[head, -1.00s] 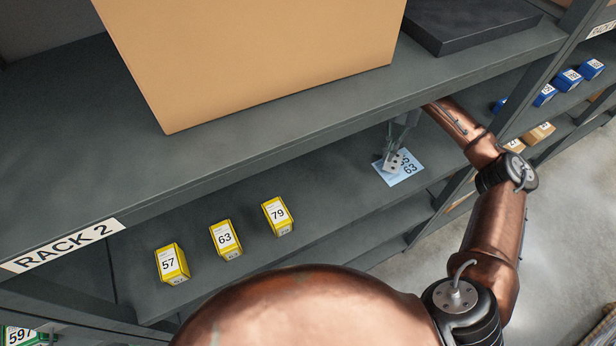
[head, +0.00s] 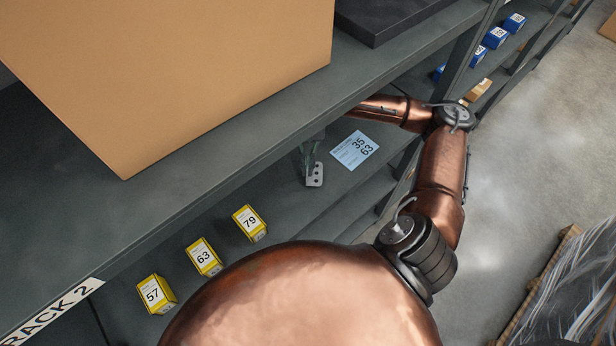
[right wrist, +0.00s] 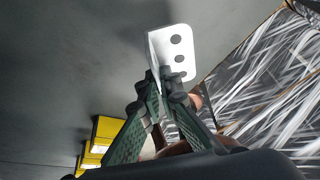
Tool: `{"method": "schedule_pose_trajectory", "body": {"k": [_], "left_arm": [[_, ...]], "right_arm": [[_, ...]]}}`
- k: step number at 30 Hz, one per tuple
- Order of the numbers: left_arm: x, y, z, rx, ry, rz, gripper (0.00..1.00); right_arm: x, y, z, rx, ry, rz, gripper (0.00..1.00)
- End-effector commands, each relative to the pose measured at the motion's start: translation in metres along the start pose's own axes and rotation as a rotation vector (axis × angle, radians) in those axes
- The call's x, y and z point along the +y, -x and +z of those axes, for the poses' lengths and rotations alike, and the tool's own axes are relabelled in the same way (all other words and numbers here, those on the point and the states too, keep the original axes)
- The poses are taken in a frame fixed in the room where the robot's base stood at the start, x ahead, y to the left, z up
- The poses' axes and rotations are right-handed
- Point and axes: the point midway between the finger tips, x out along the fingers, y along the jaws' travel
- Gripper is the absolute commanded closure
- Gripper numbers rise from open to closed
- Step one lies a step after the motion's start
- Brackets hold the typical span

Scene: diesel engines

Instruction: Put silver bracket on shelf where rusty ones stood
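The silver bracket (head: 314,176) is a small bent plate with holes, low over the lower shelf (head: 281,187) in the head view. My right gripper (head: 309,160) is shut on it, partly hidden under the upper shelf's edge. In the right wrist view the bracket (right wrist: 172,55) stands out from between the closed fingertips (right wrist: 160,82). Whether it touches the shelf I cannot tell. A light blue card (head: 354,150) marked 35 and 63 lies on the shelf, right of the bracket. No rusty brackets show. My left gripper is not in view.
Yellow boxes marked 57 (head: 156,294), 63 (head: 204,257) and 79 (head: 249,223) stand left on the same shelf. The upper shelf (head: 215,163) overhangs and carries a large cardboard box (head: 190,70). Bare shelf lies between box 79 and the bracket.

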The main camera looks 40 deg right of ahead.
Motion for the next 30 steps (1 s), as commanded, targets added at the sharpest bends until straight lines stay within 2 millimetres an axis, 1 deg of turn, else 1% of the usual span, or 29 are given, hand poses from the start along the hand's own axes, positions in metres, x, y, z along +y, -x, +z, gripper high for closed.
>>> {"method": "schedule_pose_trajectory", "body": {"k": [1,3,7,11,15,17,28,29,30], "left_arm": [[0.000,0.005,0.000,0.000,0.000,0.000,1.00],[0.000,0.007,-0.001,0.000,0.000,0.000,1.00],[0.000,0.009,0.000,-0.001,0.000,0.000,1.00],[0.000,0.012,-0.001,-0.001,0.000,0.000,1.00],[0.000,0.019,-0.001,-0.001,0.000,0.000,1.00],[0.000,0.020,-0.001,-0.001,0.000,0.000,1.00],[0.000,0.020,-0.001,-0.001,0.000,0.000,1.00],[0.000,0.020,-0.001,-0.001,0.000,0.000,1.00],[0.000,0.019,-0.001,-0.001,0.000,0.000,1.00]], "right_arm": [[-0.001,-0.002,-0.011,0.000,0.002,-0.001,1.00],[-0.001,-0.006,-0.019,-0.001,0.001,-0.001,1.00],[-0.001,-0.011,-0.027,-0.001,-0.002,0.001,1.00],[-0.001,-0.019,-0.025,0.002,-0.003,0.000,1.00],[-0.002,-0.036,-0.018,0.002,-0.004,0.000,1.00],[-0.001,-0.042,-0.016,0.001,-0.002,0.000,1.00],[-0.001,-0.047,-0.013,-0.001,-0.001,0.001,1.00],[-0.001,-0.047,-0.013,-0.002,-0.001,0.001,0.95],[-0.001,-0.047,-0.013,-0.002,-0.002,0.001,0.92]]}}
